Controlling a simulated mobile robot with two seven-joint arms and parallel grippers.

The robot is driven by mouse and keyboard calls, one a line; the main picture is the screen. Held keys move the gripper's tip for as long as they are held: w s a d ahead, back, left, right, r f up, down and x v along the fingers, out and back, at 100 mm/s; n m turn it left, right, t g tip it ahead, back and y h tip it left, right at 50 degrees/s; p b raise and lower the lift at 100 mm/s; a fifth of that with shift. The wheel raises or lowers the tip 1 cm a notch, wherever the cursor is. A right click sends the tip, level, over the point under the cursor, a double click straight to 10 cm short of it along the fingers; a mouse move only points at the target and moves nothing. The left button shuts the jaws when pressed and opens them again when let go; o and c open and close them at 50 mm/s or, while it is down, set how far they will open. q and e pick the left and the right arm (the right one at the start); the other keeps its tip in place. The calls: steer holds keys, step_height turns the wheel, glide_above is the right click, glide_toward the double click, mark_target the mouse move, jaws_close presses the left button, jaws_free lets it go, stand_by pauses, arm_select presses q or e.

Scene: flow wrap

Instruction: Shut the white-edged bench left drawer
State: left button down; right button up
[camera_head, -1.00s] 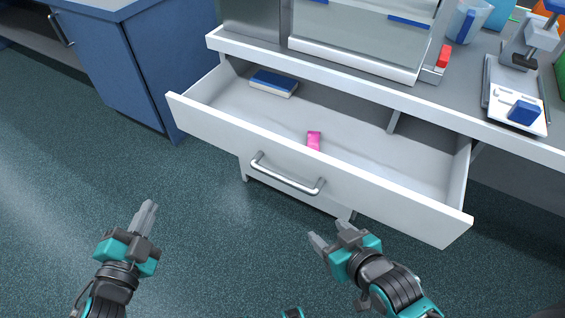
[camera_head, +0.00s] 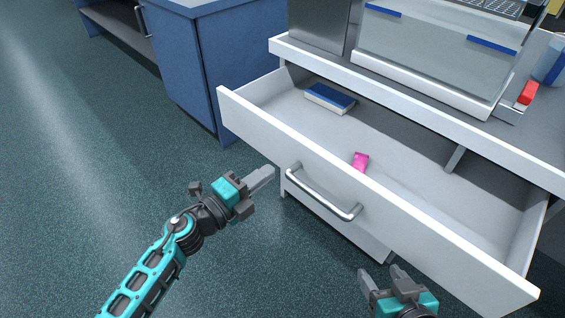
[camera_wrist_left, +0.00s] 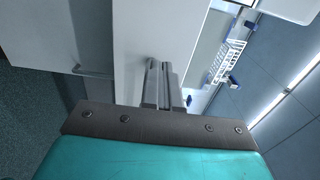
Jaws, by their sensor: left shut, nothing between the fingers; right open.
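The white drawer (camera_head: 345,190) under the white-edged bench (camera_head: 400,88) is pulled well out, with a curved metal handle (camera_head: 322,195) on its front. Inside lie a blue-and-white block (camera_head: 329,97) and a small pink object (camera_head: 360,161). My left gripper (camera_head: 268,172) is shut and empty, just left of the drawer front near the handle's left end, apart from it in the head view. In the left wrist view its closed fingers (camera_wrist_left: 158,84) point toward a pale panel. My right gripper (camera_head: 384,275) is open and empty, low in front of the drawer's right half.
A blue cabinet (camera_head: 190,75) stands to the left of the bench, with a gap of floor between. A clear-fronted case (camera_head: 430,50) and a red-topped item (camera_head: 526,93) stand on the bench top. The floor at left is clear.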

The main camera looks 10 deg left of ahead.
mark_target(292, 155)
arm_select(q)
steer(key=x, duration=0.4)
steer(key=shift+w+d+b, duration=0.15)
steer(key=shift+w+b, duration=0.05)
steer(key=shift+b, duration=0.1)
steer(key=shift+w+d, duration=0.35)
steer(key=shift+w, duration=0.15)
arm_select(e)
steer(key=shift+f, duration=0.15)
